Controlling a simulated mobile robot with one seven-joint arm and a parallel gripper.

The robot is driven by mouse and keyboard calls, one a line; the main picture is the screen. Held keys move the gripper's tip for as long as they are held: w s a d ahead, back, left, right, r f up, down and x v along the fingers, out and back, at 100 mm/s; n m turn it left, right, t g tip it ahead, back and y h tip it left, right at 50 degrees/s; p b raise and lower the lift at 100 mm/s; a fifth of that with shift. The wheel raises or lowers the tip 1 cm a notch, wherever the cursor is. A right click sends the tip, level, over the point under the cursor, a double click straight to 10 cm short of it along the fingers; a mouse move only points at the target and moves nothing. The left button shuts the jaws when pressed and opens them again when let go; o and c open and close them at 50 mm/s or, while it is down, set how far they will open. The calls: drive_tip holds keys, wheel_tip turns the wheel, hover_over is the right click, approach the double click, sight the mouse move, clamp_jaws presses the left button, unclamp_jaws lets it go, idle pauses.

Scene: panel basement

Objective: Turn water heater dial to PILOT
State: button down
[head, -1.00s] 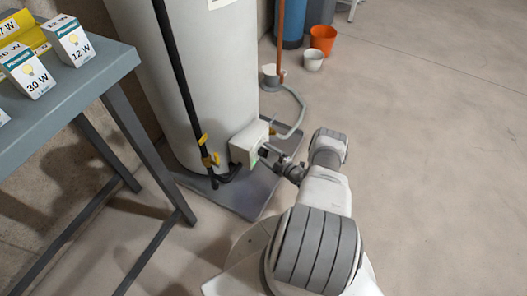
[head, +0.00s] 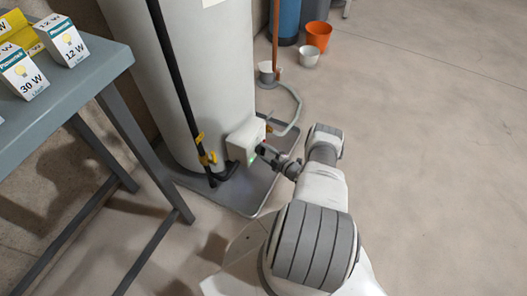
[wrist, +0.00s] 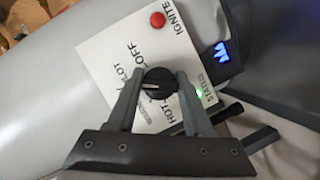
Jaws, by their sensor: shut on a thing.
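The water heater (head: 195,80) is a tall pale grey cylinder with a white control box (head: 245,141) low on its front. In the wrist view, the white control panel (wrist: 105,50) carries a round black dial (wrist: 158,86) with a white pointer mark. The mark points left, close to the PILOT lettering and the left finger; its exact alignment is hard to tell. OFF lies above PILOT, HOT below the dial. My gripper (wrist: 160,82) is shut on the dial, one finger on each side. In the head view my gripper (head: 268,153) is at the box's front.
A grey table (head: 85,75) with bulb boxes stands left. Floor at right is clear.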

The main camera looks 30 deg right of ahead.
drive_tip(key=shift+m+g, duration=0.3)
drive_tip(key=shift+m, duration=0.3)
drive_tip(key=shift+c, duration=1.6)
unclamp_jaws()
drive_tip(key=shift+s, duration=0.1)
